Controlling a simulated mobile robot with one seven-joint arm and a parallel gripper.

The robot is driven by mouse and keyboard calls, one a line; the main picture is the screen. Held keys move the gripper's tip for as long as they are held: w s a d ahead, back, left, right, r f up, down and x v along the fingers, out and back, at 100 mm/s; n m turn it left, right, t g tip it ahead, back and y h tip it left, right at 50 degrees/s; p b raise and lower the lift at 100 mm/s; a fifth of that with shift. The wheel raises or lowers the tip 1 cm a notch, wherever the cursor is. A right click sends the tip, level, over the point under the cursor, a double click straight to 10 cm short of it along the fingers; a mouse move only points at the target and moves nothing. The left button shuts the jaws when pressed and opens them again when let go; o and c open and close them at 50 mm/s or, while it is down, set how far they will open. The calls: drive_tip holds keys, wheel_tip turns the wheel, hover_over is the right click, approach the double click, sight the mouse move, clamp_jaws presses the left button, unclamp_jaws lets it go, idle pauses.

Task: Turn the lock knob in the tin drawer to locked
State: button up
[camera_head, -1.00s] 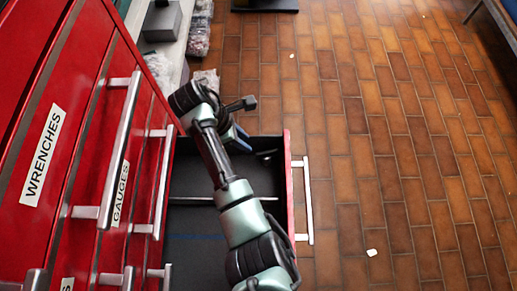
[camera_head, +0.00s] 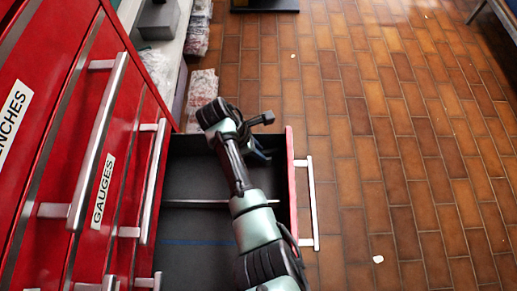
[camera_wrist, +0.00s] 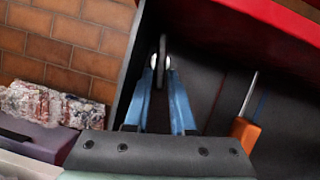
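A red drawer (camera_head: 292,185) stands pulled out with a dark inside; no label on it shows, so I cannot tell whether it is the tin drawer. My gripper (camera_head: 262,156) is inside its far end, near the front panel. In the wrist view the two blue fingers of my gripper (camera_wrist: 160,62) point into the drawer with a gap between them. A thin grey upright piece (camera_wrist: 163,48) shows between the fingertips. It may be the lock knob, but I cannot tell, nor whether the fingers touch it. No knob marking is readable.
An orange-handled tool (camera_wrist: 245,132) lies in the drawer. A thin divider (camera_head: 190,203) crosses it. Closed red drawers with long bar handles, one labelled GAUGES (camera_head: 104,190), stand at left. Wrapped packs (camera_head: 201,87) lie beyond the open drawer. The brick floor at right is mostly clear.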

clamp_jaws()
drive_tip(key=shift+w+m+g, duration=0.2)
drive_tip(key=shift+m+g, duration=0.1)
drive_tip(key=shift+m, duration=0.5)
drive_tip(key=shift+o, duration=1)
unclamp_jaws()
drive_tip(key=shift+s+n, duration=0.1)
drive_tip(key=shift+n, duration=0.2)
